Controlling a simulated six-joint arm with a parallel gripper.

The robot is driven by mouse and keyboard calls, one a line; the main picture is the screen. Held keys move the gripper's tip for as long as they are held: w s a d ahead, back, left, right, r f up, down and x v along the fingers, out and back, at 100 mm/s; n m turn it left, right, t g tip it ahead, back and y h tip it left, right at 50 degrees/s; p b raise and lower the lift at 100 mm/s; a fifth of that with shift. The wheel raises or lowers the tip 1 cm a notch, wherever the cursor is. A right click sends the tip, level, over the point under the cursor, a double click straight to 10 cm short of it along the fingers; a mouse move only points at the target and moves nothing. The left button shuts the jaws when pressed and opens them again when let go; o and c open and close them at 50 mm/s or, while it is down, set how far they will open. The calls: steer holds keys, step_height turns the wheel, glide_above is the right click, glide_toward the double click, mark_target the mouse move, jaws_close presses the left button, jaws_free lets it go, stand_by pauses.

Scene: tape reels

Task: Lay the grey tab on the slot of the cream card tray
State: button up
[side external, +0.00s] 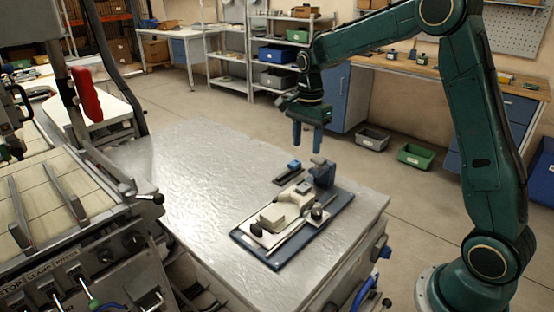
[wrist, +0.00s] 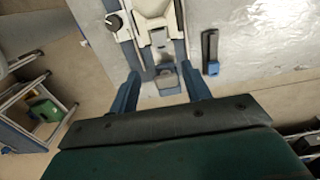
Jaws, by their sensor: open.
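The cream card tray (side external: 284,209) lies on a dark blue base plate on the metal table; its near part shows at the top of the wrist view (wrist: 152,8). A small grey piece, which looks like the grey tab (side external: 318,159), sits on top of a blue block at the plate's far end. In the wrist view the grey tab (wrist: 166,80) shows between my fingers. My gripper (side external: 303,145) is open and empty above the far end of the plate, apart from the tab. Its two blue fingers (wrist: 160,82) point down. I cannot make out the slot clearly.
A black bar with a blue end (side external: 288,172) lies on the table beside the plate. The metal table (side external: 190,165) is bare on its left side. A dark round knob (side external: 316,213) rises from the plate.

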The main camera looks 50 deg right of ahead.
stand_by(0.4)
steer(key=s+a+r+n+t, duration=0.1)
steer(key=s+a+r+n, duration=0.35)
steer(key=s, duration=0.25)
steer(key=s+a+r+n+t, duration=0.2)
steer(key=s+a+r+n, duration=0.1)
steer(key=s+r+n, duration=0.25)
steer(key=s+a+n+t, duration=0.2)
steer(key=s+n, duration=0.6)
steer(key=s, duration=0.7)
steer(key=shift+a+f+t, duration=0.2)
steer(key=shift+a+t, duration=0.1)
steer(key=shift+a, duration=0.5)
